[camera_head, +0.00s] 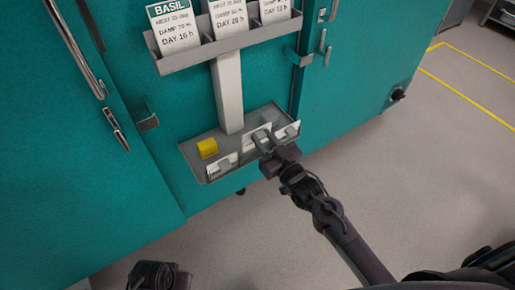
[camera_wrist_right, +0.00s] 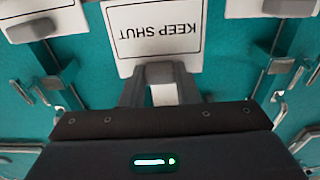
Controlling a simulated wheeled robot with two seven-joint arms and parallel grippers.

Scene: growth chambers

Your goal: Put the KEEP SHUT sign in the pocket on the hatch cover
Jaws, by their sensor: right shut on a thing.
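The KEEP SHUT sign (camera_wrist_right: 155,38) is a white card with a black border, and its lettering is upside down in the right wrist view. In the head view the sign (camera_head: 256,133) stands at the low grey tray. My right gripper (camera_head: 264,142) is shut on the sign by the grey block at its edge, between the fingers (camera_wrist_right: 161,88). I cannot tell whether the sign still touches the tray. I cannot pick out a pocket on a hatch cover in either view. The fingers of my left gripper do not show.
A white post rises to an upper rack (camera_head: 205,52) with several cards, one reading BASIL. Teal chamber walls stand behind. Grey floor is free at right.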

